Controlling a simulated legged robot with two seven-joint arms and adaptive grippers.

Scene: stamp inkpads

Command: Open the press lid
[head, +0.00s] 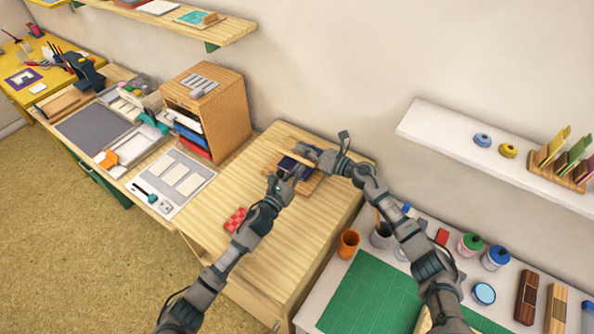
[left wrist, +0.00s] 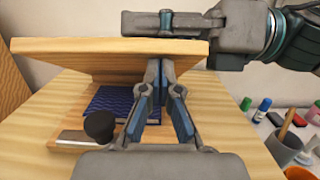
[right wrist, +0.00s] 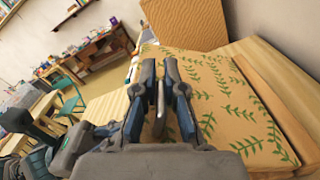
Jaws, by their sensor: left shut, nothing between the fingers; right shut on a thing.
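The press lid (left wrist: 110,55) is a wooden board, raised and tilted above the press base (left wrist: 75,138) in the left wrist view. Its leaf-patterned top (right wrist: 235,105) shows in the right wrist view. A dark blue patterned piece (left wrist: 112,98) lies on the base under the lid, and a black knob (left wrist: 99,124) stands at the near side. Touching or apart, I cannot tell.
The press stands on a light wooden table (head: 262,182) with a red patterned block (head: 235,220). A wooden cabinet (head: 230,110) is to the left. An orange cup (head: 348,243) and green mat (head: 372,295) are on the right.

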